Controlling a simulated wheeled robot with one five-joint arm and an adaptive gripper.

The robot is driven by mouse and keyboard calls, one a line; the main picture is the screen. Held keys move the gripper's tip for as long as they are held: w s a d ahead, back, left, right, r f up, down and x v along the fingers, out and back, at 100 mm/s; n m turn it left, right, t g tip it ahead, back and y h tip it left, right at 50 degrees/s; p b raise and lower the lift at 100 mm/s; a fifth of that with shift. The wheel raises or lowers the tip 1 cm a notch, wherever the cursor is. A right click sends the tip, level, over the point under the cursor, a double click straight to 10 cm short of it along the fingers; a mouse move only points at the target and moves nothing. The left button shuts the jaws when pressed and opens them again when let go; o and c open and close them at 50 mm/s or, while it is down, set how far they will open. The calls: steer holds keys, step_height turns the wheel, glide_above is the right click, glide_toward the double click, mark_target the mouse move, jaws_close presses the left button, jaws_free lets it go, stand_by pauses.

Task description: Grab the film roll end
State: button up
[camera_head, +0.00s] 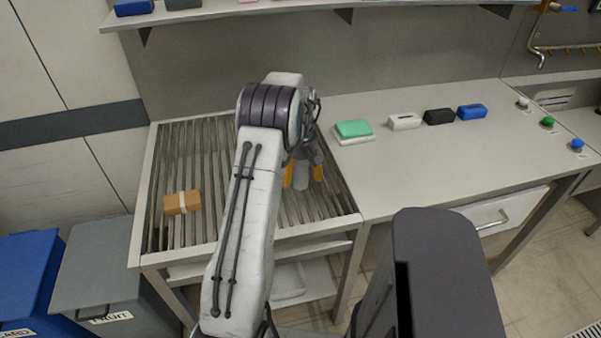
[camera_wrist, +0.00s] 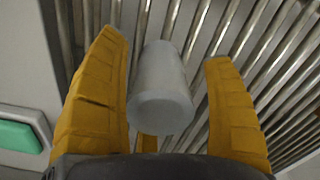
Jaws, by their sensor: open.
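The film roll end looks to be the whitish-grey cylinder (camera_wrist: 160,88) between my gripper's fingers in the wrist view. It is over the metal rollers. In the head view the cylinder (camera_head: 301,177) shows below my wrist, partly hidden by my arm. The gripper also shows in the head view (camera_head: 303,175), pointing down at the right part of the rollers.
A brown box (camera_head: 182,202) lies on the roller conveyor (camera_head: 215,225) at left. A green-topped item (camera_head: 353,129) and white, black and blue blocks stand on the table (camera_head: 400,165) at right. Blue and grey bins (camera_head: 92,255) stand at lower left. A shelf (camera_head: 230,10) hangs above.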

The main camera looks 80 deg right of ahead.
steer(key=shift+f, duration=0.1)
steer(key=shift+c, duration=0.4)
steer(key=c, duration=1.1)
